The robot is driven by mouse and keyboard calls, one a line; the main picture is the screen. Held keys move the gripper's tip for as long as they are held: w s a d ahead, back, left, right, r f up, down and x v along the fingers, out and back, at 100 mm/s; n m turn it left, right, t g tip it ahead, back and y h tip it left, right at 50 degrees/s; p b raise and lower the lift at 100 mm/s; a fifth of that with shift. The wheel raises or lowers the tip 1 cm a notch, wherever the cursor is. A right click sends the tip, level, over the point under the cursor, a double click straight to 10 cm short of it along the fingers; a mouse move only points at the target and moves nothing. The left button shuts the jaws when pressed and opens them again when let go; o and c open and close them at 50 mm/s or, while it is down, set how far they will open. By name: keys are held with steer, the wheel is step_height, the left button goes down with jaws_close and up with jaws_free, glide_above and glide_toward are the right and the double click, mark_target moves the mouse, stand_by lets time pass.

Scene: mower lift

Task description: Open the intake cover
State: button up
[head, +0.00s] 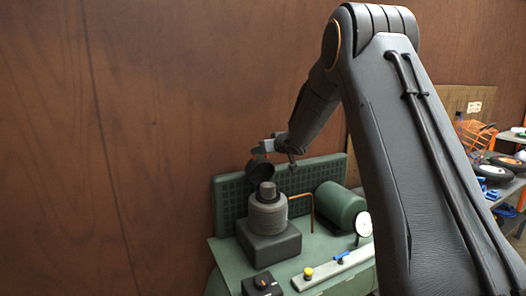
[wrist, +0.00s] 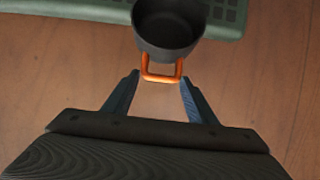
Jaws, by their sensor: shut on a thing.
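The intake cover (head: 258,170) is a dark round cup, raised above and behind the top of the grey ribbed cylinder (head: 268,212). The cylinder's dark neck (head: 267,189) shows below it. In the wrist view the cover (wrist: 168,35) is at the top centre, with an orange loop handle (wrist: 162,78) towards my fingers. My gripper (wrist: 160,88) is shut on this handle; its two blue-grey fingers stand on either side of it. In the head view my gripper (head: 264,147) is small and the handle is hard to make out. Whether the cover touches the neck, I cannot tell.
The cylinder stands on a green bench (head: 325,268) with a perforated back panel (head: 228,198). A green tank (head: 341,205), copper pipe (head: 301,196) and white gauge (head: 363,223) are to the right. My arm hides much of the right side. A brown wall is behind.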

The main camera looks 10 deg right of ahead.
steer(key=o, duration=1.2)
steer(key=shift+w+d+r, duration=0.1)
steer(key=shift+d+r, duration=0.2)
steer(key=shift+r, duration=0.25)
steer(key=shift+o, duration=0.2)
steer(key=shift+a+f, duration=0.2)
steer(key=shift+f, duration=0.15)
steer(key=shift+s, duration=0.2)
steer(key=b+v, duration=0.2)
steer(key=v, duration=0.5)
steer(key=shift+s, duration=0.3)
steer(key=shift+d+r, duration=0.1)
steer(key=shift+d, duration=0.05)
